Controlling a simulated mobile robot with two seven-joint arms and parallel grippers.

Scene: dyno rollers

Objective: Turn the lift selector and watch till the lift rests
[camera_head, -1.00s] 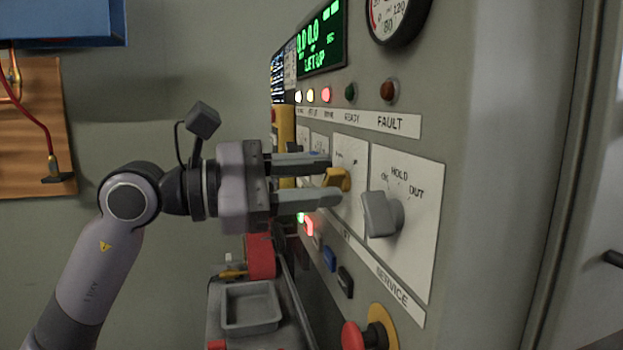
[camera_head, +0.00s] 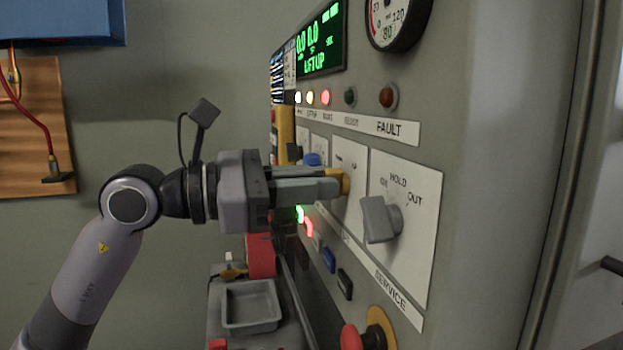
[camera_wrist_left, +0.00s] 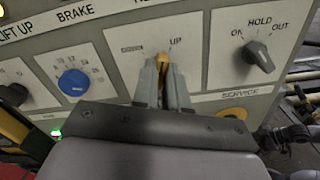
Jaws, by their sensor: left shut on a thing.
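The lift selector (camera_head: 345,180) is a yellow knob on a white plate of the grey control panel. In the left wrist view the yellow selector (camera_wrist_left: 162,60) shows between the fingertips, below and left of the word UP; a fainter label stands to its left. My left gripper (camera_head: 332,186) is shut on the selector, and its fingers hide much of it in the head view. The green display (camera_head: 320,42) reads LIFT UP, with 0.0 figures above. The lift itself is not recognisable in these views. My right gripper is not in view.
A grey HOLD/OUT service knob (camera_head: 380,218) sits close right of the selector. A blue knob (camera_wrist_left: 74,82) is to its left. Below are small buttons and a red mushroom button (camera_head: 352,336). A grey tray (camera_head: 250,306) stands lower left. Indicator lamps line the panel above.

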